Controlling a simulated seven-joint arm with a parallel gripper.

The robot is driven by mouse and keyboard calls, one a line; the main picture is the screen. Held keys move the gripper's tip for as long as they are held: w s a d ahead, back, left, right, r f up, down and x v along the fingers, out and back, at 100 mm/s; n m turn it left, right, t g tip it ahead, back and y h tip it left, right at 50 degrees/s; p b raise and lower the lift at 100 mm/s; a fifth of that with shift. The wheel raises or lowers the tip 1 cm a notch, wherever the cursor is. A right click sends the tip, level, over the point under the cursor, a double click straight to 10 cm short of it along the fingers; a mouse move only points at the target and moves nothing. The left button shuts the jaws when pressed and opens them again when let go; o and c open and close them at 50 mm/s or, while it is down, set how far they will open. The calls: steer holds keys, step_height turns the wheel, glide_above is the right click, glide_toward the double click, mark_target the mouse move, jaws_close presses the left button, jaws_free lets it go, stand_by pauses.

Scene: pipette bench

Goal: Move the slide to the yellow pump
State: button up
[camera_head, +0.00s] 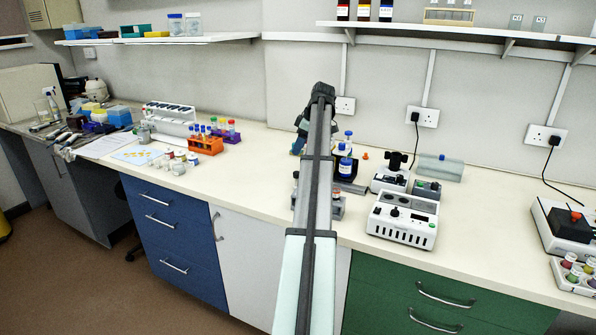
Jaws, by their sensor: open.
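I cannot make out the slide for certain. A pale sheet with small yellowish patches (138,155) lies on the left bench, too small to read. No clear yellow pump shows. A cream device with a dark top (97,90) stands at the far left back, near a white tub with a yellow lid (91,106). My gripper (298,147) hangs at the end of my raised arm, above the middle of the bench and left of the blue bottles. It is open, partly hidden by my arm link, and nothing shows in it.
An orange tube rack (206,146) and a white pipette stand (170,118) stand left of my arm. Blue-capped bottles (346,165) are close right of it. A white device (403,219) stands farther right. Bench between orange rack and arm is clear.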

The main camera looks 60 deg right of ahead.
mark_target(297, 172)
steer(key=s+d+r, duration=0.2)
steer(key=s, duration=0.2)
steer(key=x, duration=1.4)
jaws_close()
stand_by(0.4)
